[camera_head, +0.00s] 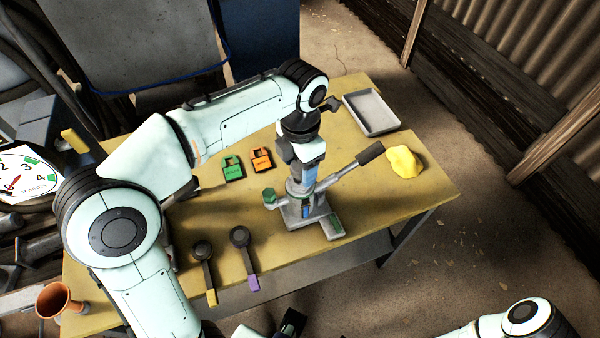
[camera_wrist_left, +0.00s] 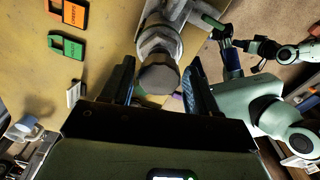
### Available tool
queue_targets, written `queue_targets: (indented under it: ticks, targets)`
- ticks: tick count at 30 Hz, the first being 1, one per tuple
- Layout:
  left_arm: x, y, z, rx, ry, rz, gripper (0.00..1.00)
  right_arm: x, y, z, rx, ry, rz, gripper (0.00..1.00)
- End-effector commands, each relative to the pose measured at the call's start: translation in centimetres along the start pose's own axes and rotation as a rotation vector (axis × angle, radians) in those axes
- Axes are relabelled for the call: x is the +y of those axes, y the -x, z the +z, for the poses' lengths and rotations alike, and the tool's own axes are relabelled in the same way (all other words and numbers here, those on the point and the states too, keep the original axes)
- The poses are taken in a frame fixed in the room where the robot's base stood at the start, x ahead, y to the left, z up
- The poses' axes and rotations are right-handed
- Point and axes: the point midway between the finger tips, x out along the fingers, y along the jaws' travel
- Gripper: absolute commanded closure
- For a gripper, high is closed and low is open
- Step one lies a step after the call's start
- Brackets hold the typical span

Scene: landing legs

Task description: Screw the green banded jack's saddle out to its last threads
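The grey jack (camera_head: 305,212) with a green band on its base (camera_head: 336,223) stands upright on the table, its dark-gripped handle (camera_head: 369,153) pointing up and right. My left gripper (camera_head: 309,174) is directly over its top, pointing down, and hides the saddle in the head view. In the left wrist view, the round grey saddle (camera_wrist_left: 158,77) sits between the open fingers of the left gripper (camera_wrist_left: 160,84), with a gap on each side. My right gripper (camera_head: 290,321) is low in the head view, clear of the jack; its finger opening is unclear.
Green (camera_head: 233,168) and orange (camera_head: 262,159) padlock-shaped pieces lie left of the jack. Two dark-headed tools with yellow (camera_head: 211,297) and purple (camera_head: 253,283) ends lie near the front edge. A grey tray (camera_head: 371,112) and yellow lump (camera_head: 404,162) are on the right.

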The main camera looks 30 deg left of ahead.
Motion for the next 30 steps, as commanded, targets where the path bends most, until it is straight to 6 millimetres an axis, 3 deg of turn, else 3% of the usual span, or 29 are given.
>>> queue_targets:
  ticks: [10,30]
  targets:
    - [0.1,1.0,0.1,-0.008,-0.001,0.003,0.4,-0.3,0.7,-0.1,0.003,0.001,-0.001,0.57]
    - [0.1,7.5,0.1,-0.011,-0.001,0.004,0.4,-2.7,6.2,-1.4,0.031,0.011,-0.011,0.57]
